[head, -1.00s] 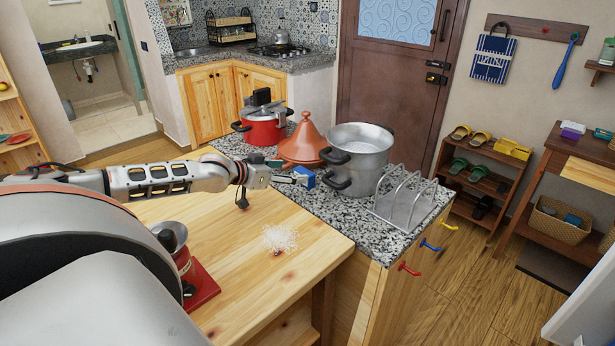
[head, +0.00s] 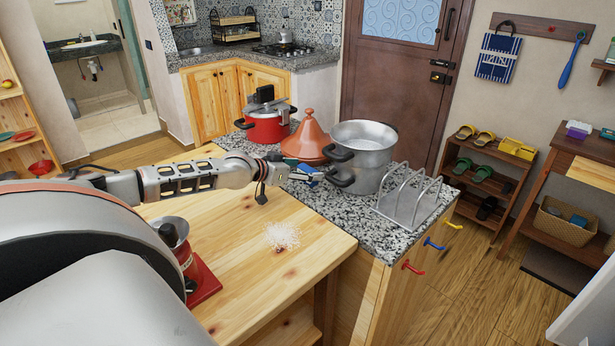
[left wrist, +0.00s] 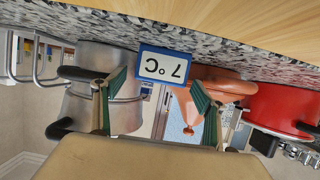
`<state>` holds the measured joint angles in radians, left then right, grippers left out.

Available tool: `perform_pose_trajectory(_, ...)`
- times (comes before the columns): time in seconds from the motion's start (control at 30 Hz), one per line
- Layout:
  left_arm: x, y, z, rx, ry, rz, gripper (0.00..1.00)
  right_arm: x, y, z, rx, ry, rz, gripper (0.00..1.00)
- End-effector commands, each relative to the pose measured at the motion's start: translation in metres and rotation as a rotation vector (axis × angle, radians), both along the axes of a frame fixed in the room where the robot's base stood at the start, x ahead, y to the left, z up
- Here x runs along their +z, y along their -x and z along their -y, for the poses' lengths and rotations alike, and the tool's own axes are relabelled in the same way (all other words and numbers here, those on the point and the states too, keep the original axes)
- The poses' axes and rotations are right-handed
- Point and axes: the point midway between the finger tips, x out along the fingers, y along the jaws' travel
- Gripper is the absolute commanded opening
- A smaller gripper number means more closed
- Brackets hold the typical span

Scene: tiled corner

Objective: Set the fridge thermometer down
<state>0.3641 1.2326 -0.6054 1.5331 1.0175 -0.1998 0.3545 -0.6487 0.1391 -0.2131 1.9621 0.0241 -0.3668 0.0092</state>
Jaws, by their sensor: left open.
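The fridge thermometer (left wrist: 164,66) is a small blue block with a white face reading 7 °C. In the left wrist view, which is upside down, it stands on the speckled granite counter (left wrist: 225,50). In the head view the thermometer (head: 309,170) is a small blue patch left of the steel pot, partly hidden by my gripper. My left gripper (head: 312,178) is open at the thermometer. In the left wrist view its green-padded fingers (left wrist: 160,100) are apart, one to each side of the thermometer, with gaps showing. My right gripper is out of view.
A steel pot (head: 365,150), an orange tagine (head: 308,142) and a red pressure cooker (head: 266,126) stand close behind. A wire rack (head: 410,197) is to the right. The wooden table (head: 215,215) in front holds a red grinder (head: 198,275) and a white pile (head: 282,235).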

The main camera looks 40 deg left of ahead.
Motion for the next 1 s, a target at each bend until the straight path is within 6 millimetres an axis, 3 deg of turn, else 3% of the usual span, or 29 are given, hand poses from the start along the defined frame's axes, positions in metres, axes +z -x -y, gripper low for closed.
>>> perform_pose_trajectory(0.2, -0.006, -0.014, 0.001, 0.000, 0.000, 0.001, 0.72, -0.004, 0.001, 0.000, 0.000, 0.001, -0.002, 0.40)
perform_pose_trajectory(0.5, -0.007, -0.015, 0.002, 0.000, -0.001, -0.001, 0.72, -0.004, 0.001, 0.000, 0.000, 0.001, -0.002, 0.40)
perform_pose_trajectory(0.67, -0.007, -0.015, 0.002, 0.000, -0.001, -0.001, 0.33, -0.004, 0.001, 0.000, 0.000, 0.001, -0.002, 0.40)
perform_pose_trajectory(0.8, -0.006, -0.015, 0.002, 0.000, -0.001, 0.000, 0.27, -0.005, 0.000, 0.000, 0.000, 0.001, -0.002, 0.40)
perform_pose_trajectory(1.0, -0.006, -0.015, 0.002, 0.000, -0.001, 0.000, 0.26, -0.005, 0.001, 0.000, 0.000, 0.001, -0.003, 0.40)
